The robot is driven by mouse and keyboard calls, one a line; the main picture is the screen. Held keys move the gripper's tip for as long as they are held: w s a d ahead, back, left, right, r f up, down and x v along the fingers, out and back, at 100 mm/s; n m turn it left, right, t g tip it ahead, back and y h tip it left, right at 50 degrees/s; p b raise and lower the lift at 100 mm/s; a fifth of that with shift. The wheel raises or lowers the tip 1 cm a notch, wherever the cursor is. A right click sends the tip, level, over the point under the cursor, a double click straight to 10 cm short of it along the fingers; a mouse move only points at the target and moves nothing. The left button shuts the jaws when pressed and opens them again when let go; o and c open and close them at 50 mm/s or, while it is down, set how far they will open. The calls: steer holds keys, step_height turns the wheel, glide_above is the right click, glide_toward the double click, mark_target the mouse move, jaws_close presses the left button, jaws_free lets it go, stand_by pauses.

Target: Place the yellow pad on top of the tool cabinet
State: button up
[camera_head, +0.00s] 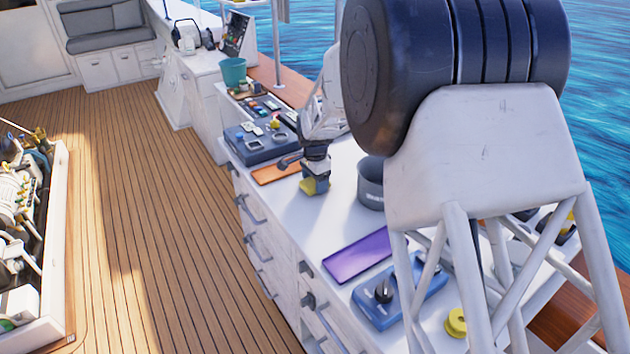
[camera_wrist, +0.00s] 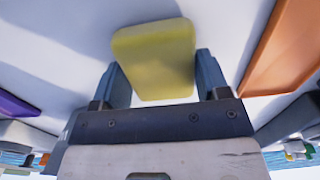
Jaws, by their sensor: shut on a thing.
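The yellow pad (camera_wrist: 154,60) is between the two fingers of my gripper (camera_wrist: 158,85) in the wrist view, and the fingers are shut on it. In the head view my gripper (camera_head: 315,172) points down over the white top of the tool cabinet (camera_head: 305,225). The yellow pad (camera_head: 309,187) shows at its tip, close to the cabinet top. I cannot tell whether the pad touches the surface.
An orange mat (camera_head: 274,173) lies left of the gripper and a purple mat (camera_head: 358,256) lies nearer. A grey pot (camera_head: 371,185) stands close on the right. A blue device (camera_head: 384,302) and a yellow ring (camera_head: 456,322) are further front. Cabinet top between gripper and purple mat is clear.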

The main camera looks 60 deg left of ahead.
steer(key=shift+f, duration=0.15)
steer(key=o, duration=0.9)
step_height(320, 180, up, 12)
steer(key=shift+r, duration=0.2)
stand_by(0.6)
stand_by(0.5)
